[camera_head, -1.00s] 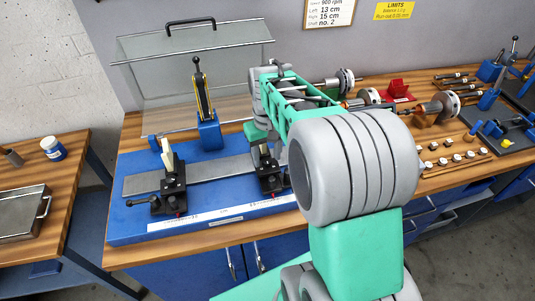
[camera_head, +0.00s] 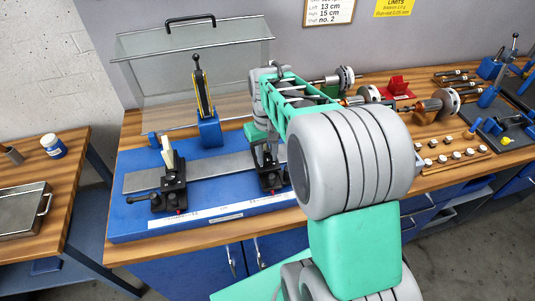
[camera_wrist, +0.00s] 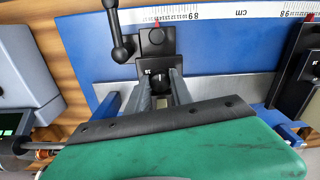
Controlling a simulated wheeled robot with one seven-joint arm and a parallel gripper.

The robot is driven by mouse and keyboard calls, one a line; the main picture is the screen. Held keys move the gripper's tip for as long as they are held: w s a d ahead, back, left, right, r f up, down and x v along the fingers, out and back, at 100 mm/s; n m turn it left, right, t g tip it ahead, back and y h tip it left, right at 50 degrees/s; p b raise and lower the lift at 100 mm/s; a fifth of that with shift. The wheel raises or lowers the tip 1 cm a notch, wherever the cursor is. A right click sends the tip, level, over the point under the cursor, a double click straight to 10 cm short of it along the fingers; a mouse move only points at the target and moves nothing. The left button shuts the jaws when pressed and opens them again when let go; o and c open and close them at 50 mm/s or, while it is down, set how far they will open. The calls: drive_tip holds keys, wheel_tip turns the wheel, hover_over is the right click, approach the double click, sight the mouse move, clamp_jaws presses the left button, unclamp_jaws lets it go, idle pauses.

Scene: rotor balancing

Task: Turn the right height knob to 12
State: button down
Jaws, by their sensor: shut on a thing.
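The right support (camera_head: 270,178) is a black block on the grey rail of the blue balancing stand (camera_head: 135,225); my arm partly hides it in the head view. In the wrist view the same black support (camera_wrist: 156,42) lies ahead of my gripper (camera_wrist: 160,93). My gripper's two grey fingers are shut on the dark round height knob (camera_wrist: 160,84), one finger on each side. A small light number mark shows beside the knob, too small to read surely. The left support (camera_head: 172,188) stands apart on the same rail and shows at the right edge of the wrist view (camera_wrist: 302,75).
A black lever with a ball end (camera_wrist: 122,52) stands beside the right support. A clear cover (camera_head: 190,80) with a black handle is raised behind the stand. Rotors (camera_head: 440,103) and small weights (camera_head: 455,155) lie on the bench to the right.

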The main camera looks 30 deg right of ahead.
sight(267, 157)
drive_tip(key=shift+m, duration=0.3)
drive_tip(key=shift+m+b, duration=0.65)
drive_tip(key=shift+m, duration=1.85)
drive_tip(key=c, duration=1.1)
unclamp_jaws()
wheel_tip(267, 157, up, 8)
drive_tip(key=shift+f+b, duration=0.1)
drive_tip(key=shift+b, duration=0.55)
